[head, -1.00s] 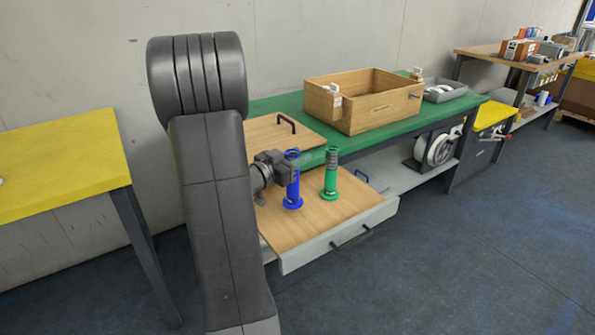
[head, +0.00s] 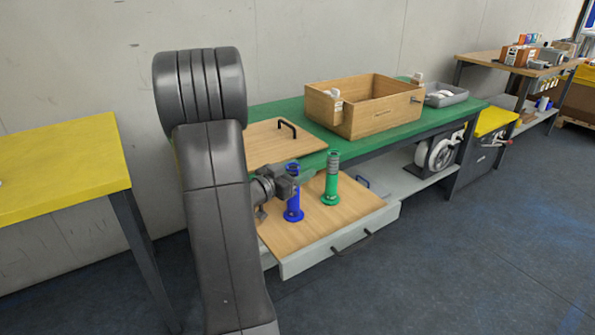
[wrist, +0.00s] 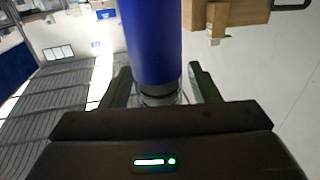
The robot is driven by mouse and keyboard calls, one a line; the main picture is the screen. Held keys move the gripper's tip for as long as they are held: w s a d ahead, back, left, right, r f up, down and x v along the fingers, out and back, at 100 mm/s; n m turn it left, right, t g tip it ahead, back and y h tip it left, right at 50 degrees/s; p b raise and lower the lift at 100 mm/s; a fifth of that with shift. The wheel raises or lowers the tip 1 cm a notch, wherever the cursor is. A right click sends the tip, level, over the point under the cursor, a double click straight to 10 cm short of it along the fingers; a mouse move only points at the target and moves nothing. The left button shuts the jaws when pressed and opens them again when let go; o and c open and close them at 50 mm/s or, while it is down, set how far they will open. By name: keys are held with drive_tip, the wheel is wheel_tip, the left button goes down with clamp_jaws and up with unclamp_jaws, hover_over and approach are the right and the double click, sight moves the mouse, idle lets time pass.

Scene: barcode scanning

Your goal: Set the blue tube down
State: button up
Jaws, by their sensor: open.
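The blue tube (head: 293,208) stands upright on the wooden surface of the pulled-out drawer (head: 340,228), its flared base down on the wood. My gripper (head: 304,173) is at the tube's upper part and hides some of it. In the wrist view, the blue tube (wrist: 152,42) runs between the two fingers of my gripper (wrist: 162,80). The fingers stand apart on either side of it, so the gripper is open around the tube.
A green tube (head: 331,185) stands upright close to the right of the blue one. Behind are the green bench top (head: 275,110), a wooden box (head: 375,120) and a wooden lid-like board with a black handle (head: 270,142). Bare drawer surface lies in front.

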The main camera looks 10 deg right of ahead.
sight(297, 164)
drive_tip(key=p+v, duration=0.1)
drive_tip(key=v, duration=1.1)
drive_tip(key=shift+p, duration=0.3)
drive_tip(key=shift+d, duration=0.15)
drive_tip(key=b+x, duration=0.2)
drive_tip(key=x, duration=1)
drive_tip(key=shift+f, duration=0.1)
wheel_tip(297, 164, up, 2)
drive_tip(key=shift+r+p, duration=0.25)
drive_tip(key=shift+p, duration=0.3)
drive_tip(key=shift+r, duration=0.4)
